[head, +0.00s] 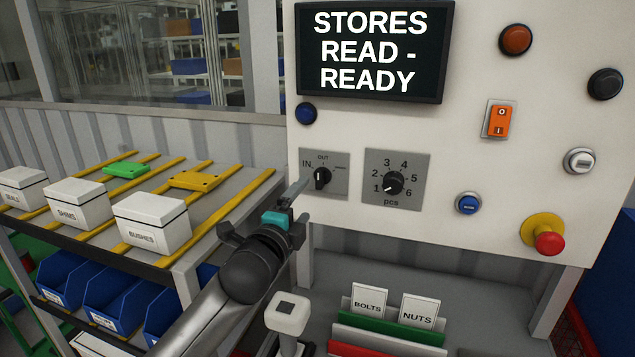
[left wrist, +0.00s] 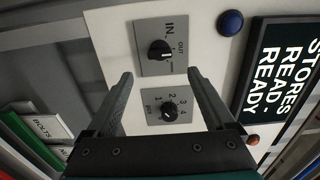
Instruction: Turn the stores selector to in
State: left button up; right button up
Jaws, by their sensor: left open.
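The stores selector is a small black knob (head: 322,177) on a grey plate (head: 340,185) low on the white panel. Its plate reads IN at the left and OUT at the top; a third label at the right is too small to read. Its white mark appears to point up at OUT. The knob (left wrist: 160,50) also shows in the left wrist view, beyond my open jaws. My left gripper (head: 299,190) is open and empty, just below and left of the knob, apart from it. In the left wrist view the fingers (left wrist: 160,74) stand wide apart. My right gripper is not in view.
A pcs dial (head: 393,183) sits right of the selector. A blue button (head: 306,113) is above it, under the screen (head: 375,50) reading STORES READ - READY. A red emergency button (head: 549,242) is lower right. White boxes (head: 152,222) stand on the rack at left.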

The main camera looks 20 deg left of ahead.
aim_at(318, 182)
pick_arm(q)
jog(key=shift+w+d, duration=0.2)
jog(key=shift+w, duration=4.85)
jog(key=shift+c, duration=0.4)
jog(key=c, duration=1.3)
jog(key=shift+n, duration=0.4)
jog(key=n+p, duration=0.2)
jog(key=n, duration=0.3)
jog(key=shift+n+p, duration=0.3)
jog(key=n+p, duration=0.1)
jog(key=n, duration=0.4)
jog(key=shift+p, duration=0.4)
jog(key=shift+n, duration=0.4)
